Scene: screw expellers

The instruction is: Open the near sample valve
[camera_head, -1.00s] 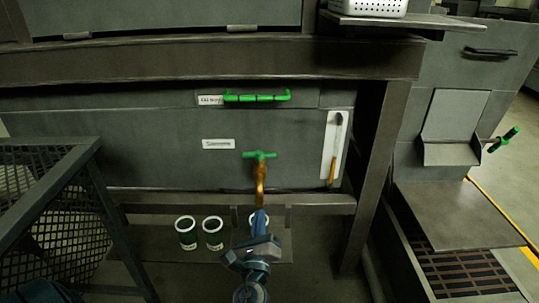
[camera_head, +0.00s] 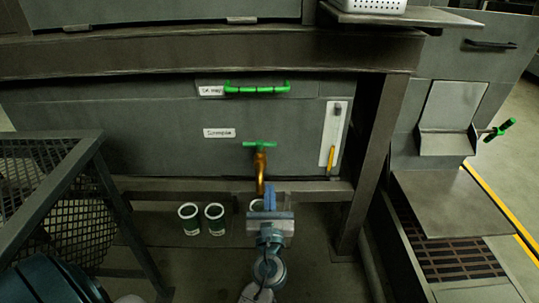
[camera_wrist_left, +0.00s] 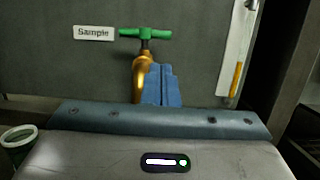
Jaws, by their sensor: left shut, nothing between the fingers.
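The sample valve is a brass tap (camera_head: 260,172) with a green T-handle (camera_head: 259,144) lying crosswise, on the front of a grey tank (camera_head: 160,145). A "Sample" label (camera_head: 219,133) is left of it. In the left wrist view the green handle (camera_wrist_left: 146,34) and brass body (camera_wrist_left: 141,76) are straight ahead. My left gripper (camera_head: 270,190) is below and slightly right of the tap in the head view, fingers together and empty. In the wrist view its blue fingers (camera_wrist_left: 160,86) hide part of the brass body, below the handle. I cannot tell whether they touch it. My right gripper is not in view.
A green bar handle (camera_head: 257,87) is above the tap. A sight gauge (camera_head: 333,135) with a yellow column is to its right. Several cups (camera_head: 189,220) stand on a low shelf below. A mesh-sided frame (camera_head: 50,190) is at left; a dark post (camera_head: 372,165) at right.

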